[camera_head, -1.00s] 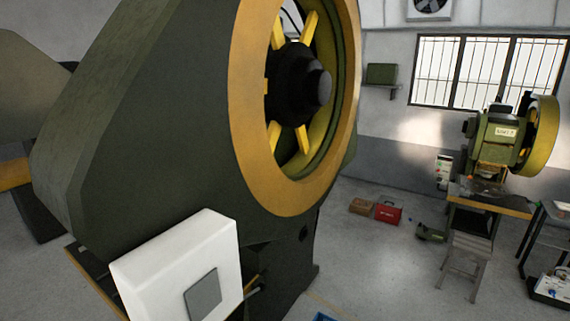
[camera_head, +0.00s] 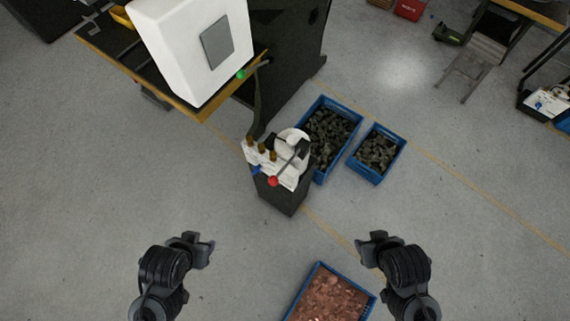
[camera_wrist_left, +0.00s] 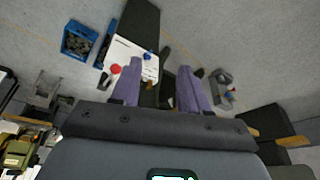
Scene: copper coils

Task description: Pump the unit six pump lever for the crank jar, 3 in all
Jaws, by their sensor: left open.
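A dark pedestal (camera_head: 280,196) with a white top panel stands in the middle of the head view. On it are a red-knobbed lever (camera_head: 272,181), a blue-tipped part (camera_head: 256,170), several brass-coloured fittings and a rounded white jar-like part (camera_head: 293,139). I cannot read which part is the unit six pump lever. My left gripper (camera_head: 205,246) is open and empty, in front and left of the pedestal, apart from it. The left wrist view shows its two fingers spread (camera_wrist_left: 160,85), with the red knob (camera_wrist_left: 115,69) beyond them. My right gripper (camera_head: 367,246) is right of the pedestal; its jaw opening is unclear.
Two blue crates of dark pieces (camera_head: 317,178) (camera_head: 368,179) stand on the floor right of the pedestal. A blue crate of copper-coloured pieces (camera_head: 303,276) lies in front. A large machine with a white box (camera_head: 175,45) is behind. Floor on the left is clear.

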